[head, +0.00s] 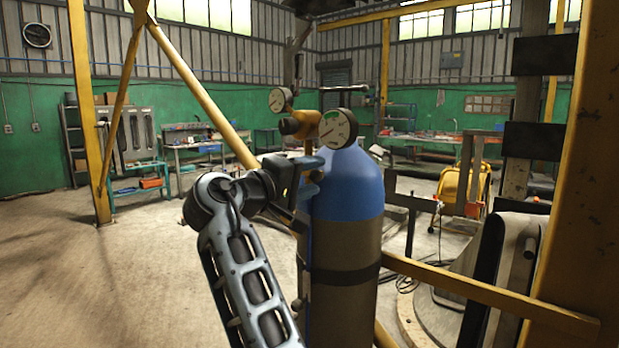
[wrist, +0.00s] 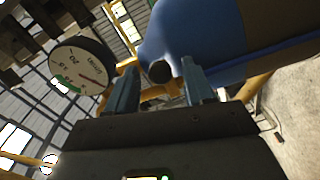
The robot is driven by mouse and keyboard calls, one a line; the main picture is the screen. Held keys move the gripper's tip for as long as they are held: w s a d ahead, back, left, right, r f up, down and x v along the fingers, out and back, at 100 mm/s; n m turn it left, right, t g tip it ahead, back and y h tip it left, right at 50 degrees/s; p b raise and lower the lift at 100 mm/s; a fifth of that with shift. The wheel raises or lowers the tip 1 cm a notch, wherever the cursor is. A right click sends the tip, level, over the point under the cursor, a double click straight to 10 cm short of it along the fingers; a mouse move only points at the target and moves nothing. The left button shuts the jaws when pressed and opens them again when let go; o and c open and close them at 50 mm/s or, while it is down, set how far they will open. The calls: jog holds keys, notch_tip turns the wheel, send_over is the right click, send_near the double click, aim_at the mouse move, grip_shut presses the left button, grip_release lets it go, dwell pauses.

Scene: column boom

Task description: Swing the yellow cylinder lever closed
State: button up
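The gas cylinder (head: 346,190) stands upright in the middle of the head view, with a blue top and a grey-brown body. Its blue top also shows in the wrist view (wrist: 195,35). A brass-yellow valve fitting (head: 308,123) sits above it; I cannot clearly make out a separate lever or its angle. My gripper (head: 314,170) is in front of the cylinder's blue shoulder, below the fitting. In the wrist view its two blue fingers (wrist: 160,88) are apart. A dark round knob (wrist: 159,72) shows between the fingertips; I cannot tell whether they touch it.
A large gauge (head: 337,128) and a smaller gauge (head: 280,100) sit at the fitting; one gauge (wrist: 80,66) is close to a finger. A yellow bar (head: 490,295) extends right from behind the cylinder. A yellow post (head: 590,190) stands at right. The left floor is clear.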

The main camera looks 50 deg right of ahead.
jog(key=a+b, duration=0.2)
jog(key=a, duration=0.5)
jog(key=shift+s+a, duration=0.15)
jog(key=shift+a, duration=0.25)
dwell(0.3)
